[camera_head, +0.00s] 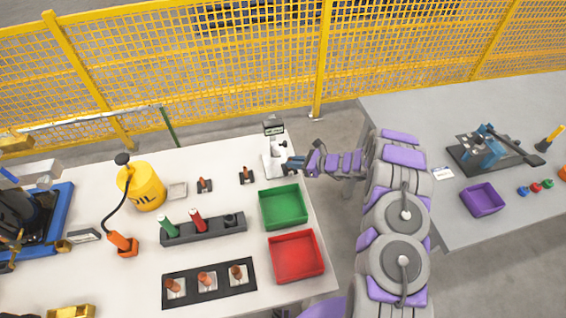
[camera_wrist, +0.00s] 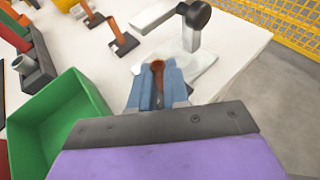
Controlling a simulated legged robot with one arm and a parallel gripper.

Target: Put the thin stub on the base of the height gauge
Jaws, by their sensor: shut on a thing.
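My gripper (camera_head: 291,166) is at the height gauge (camera_head: 273,128), near the back right corner of the white table. In the wrist view its blue fingers (camera_wrist: 157,92) are shut on a brown stub (camera_wrist: 158,72), with its top showing between them. The height gauge (camera_wrist: 192,30) has a dark round head on a pale column. Its pale base (camera_wrist: 203,65) lies right by the fingertips. The stub's lower end is hidden by the fingers, so I cannot tell whether it touches the base. The stub is hidden in the head view.
A green bin (camera_head: 283,222) stands just in front of the gauge, with a red bin (camera_head: 296,257) nearer. A black strip (camera_head: 222,287) bears three brown stubs. Two small dark stands (camera_head: 204,185) are left of the gauge. The table's right edge is close to my gripper.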

